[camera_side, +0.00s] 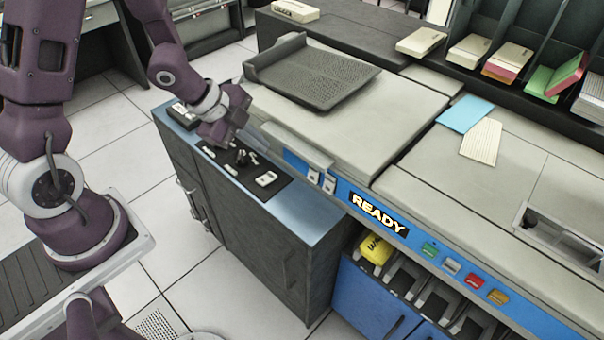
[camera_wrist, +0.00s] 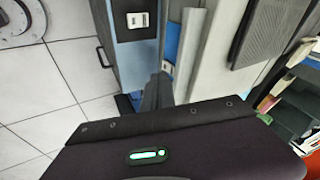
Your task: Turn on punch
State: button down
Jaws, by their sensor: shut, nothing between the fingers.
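The card punch (camera_side: 400,170) is a beige and blue machine with a lit READY sign (camera_side: 378,213) on its front strip. Two small white switches (camera_side: 320,180) sit left of the sign. A black panel (camera_side: 280,187) on the blue-topped cabinet carries several small white switches, one of them a larger white rocker (camera_side: 266,179); a white switch on black also shows in the wrist view (camera_wrist: 138,20). My gripper (camera_side: 245,157) is shut and empty, low over the left part of the black panel. In the wrist view its dark fingers (camera_wrist: 159,90) point towards the machine's edge. Contact cannot be told.
A dark ribbed tray (camera_side: 315,75) lies on the machine's top. Blue and cream cards (camera_side: 465,113) lie to its right. Green, white, red and orange buttons (camera_side: 475,282) line the front strip. A yellow card block (camera_side: 375,248) sits in a slot below. Shelves with card stacks stand behind.

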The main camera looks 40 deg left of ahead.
aim_at(313, 173)
jog(key=d+f+h, duration=0.1)
jog(key=s+d+f+m, duration=0.1)
jog(key=shift+s+d+f+m+h, duration=0.1)
jog(key=shift+d+f+m+h, duration=0.05)
jog(key=shift+f+m+h, duration=0.2)
jog(key=x, duration=1)
jog(key=shift+d+f, duration=0.1)
jog(key=shift+f, duration=0.15)
jog(key=w, duration=0.2)
jog(key=shift+w, duration=0.4)
jog(key=shift+w+f, duration=0.1)
jog(key=shift+w, duration=0.4)
